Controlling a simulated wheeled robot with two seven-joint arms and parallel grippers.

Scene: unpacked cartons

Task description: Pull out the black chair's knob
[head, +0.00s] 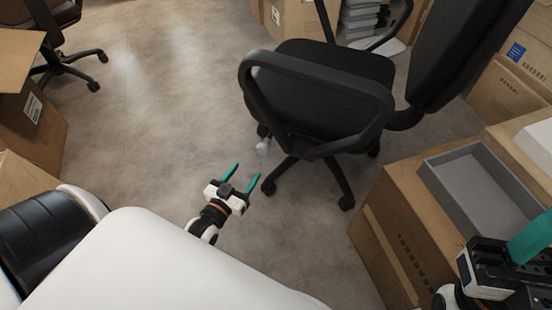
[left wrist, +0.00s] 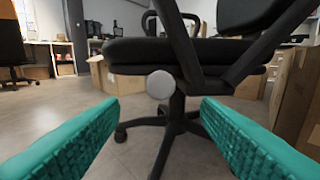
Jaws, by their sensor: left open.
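The black chair (head: 318,88) stands in the upper middle of the head view, with its backrest to the right. Its knob (head: 263,147) is a small pale grey piece under the seat's near left side. In the left wrist view the knob (left wrist: 160,85) is a round grey disc in front of the chair's central column, seen between the fingers. My left gripper (head: 241,174) is open and empty, a short way below and left of the knob, its green fingers pointing toward it. My right gripper (head: 530,240) is partly cut off at the right edge, with one green finger showing.
A brown carton (head: 385,235) with a grey tray (head: 480,190) on top stands at the right. More cartons (head: 35,125) stand at the left. Another chair (head: 65,60) is at the top left. The floor (head: 160,110) in the middle is clear.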

